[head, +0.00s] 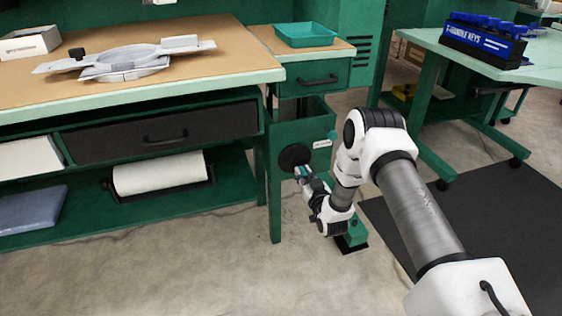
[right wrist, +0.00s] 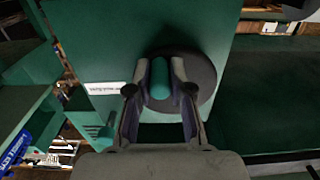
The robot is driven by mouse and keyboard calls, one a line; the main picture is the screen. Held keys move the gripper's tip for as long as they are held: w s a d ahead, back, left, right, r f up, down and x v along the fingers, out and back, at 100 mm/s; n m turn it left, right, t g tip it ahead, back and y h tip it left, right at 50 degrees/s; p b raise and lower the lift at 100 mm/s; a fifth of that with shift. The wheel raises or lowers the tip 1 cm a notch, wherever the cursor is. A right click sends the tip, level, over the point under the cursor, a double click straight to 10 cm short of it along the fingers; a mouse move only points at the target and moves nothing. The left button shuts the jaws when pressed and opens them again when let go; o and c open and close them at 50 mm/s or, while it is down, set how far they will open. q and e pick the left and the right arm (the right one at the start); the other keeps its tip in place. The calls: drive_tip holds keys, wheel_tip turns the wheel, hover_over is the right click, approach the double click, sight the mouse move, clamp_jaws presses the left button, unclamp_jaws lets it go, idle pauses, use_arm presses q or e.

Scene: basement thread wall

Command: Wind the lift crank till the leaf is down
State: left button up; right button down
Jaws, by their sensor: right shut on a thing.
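The lift crank is a dark round disc (head: 294,156) on a green panel beside the bench, with a teal handle (right wrist: 160,80) standing out from it. In the right wrist view the disc (right wrist: 203,72) sits behind the fingers. My right gripper (head: 303,173) is shut on the handle, one finger on each side. A small wood-topped surface (head: 262,32) with a green drawer adjoins the bench's right end, slightly below the bench top. I cannot tell for certain whether it is the leaf. My left gripper is not in view.
The workbench (head: 230,70) holds a grey metal fixture (head: 125,62) and a white box (head: 30,43). A teal tray (head: 305,35) lies on the small surface. A green table (head: 425,38) with a blue key rack (head: 485,40) stands right. Floor in front is clear.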

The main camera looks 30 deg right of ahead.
sight(308, 157)
drive_tip(key=shift+d+r, duration=0.1)
drive_tip(key=d+r+p, duration=0.1)
drive_tip(key=r+p, duration=0.2)
drive_tip(key=shift+s+d, duration=0.15)
drive_tip(key=shift+d, duration=0.25)
drive_tip(key=shift+s+d+r+p, duration=0.15)
drive_tip(key=shift+d+r+p, duration=0.1)
drive_tip(key=shift+p, duration=0.05)
